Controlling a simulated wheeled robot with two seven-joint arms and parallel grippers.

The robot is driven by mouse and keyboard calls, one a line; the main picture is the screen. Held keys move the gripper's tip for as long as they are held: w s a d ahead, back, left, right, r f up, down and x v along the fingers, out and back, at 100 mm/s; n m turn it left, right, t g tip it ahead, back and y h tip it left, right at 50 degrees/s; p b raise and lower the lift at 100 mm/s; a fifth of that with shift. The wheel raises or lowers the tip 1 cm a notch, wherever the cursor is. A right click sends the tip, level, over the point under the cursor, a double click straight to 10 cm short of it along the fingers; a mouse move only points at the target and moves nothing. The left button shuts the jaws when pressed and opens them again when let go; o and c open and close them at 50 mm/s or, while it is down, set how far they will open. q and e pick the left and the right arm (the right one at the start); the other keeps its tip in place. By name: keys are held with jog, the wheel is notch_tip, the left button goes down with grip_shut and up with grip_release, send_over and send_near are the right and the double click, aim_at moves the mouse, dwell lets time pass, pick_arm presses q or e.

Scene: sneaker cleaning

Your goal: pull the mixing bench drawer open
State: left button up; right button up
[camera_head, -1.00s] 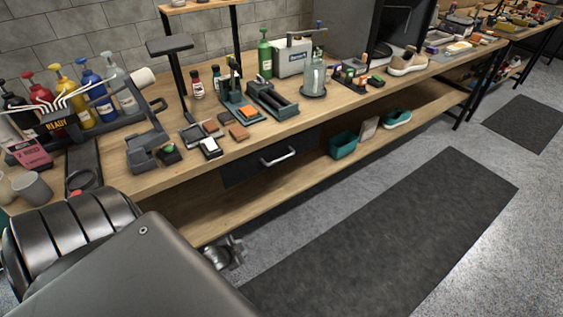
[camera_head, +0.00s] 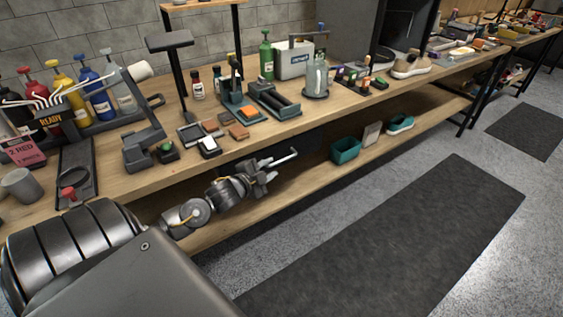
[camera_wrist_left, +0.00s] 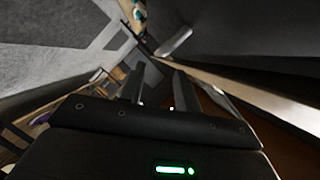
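The mixing bench drawer (camera_head: 304,141) is a dark front under the wooden bench top, partly hidden behind my left arm; it looks shut. Its silver bar handle (camera_head: 283,158) shows just beyond my left gripper (camera_head: 269,174), which covers its left part. In the left wrist view, a pale bar that looks like the handle (camera_wrist_left: 175,42) lies beyond the tips of my left gripper (camera_wrist_left: 158,72). The two fingers are apart with nothing seen between them. I cannot tell whether a finger touches the handle. My right gripper is not in view.
The bench top (camera_head: 190,172) carries bottles, brushes, blocks and a pair of shoes. A lower shelf (camera_head: 300,185) runs beneath the drawer, with a teal bin (camera_head: 345,149) to the right. A dark mat (camera_head: 400,235) covers the floor in front.

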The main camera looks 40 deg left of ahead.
aim_at(282, 161)
pick_arm(q)
jog(key=x, duration=0.7)
jog(key=shift+f, duration=0.15)
grip_shut()
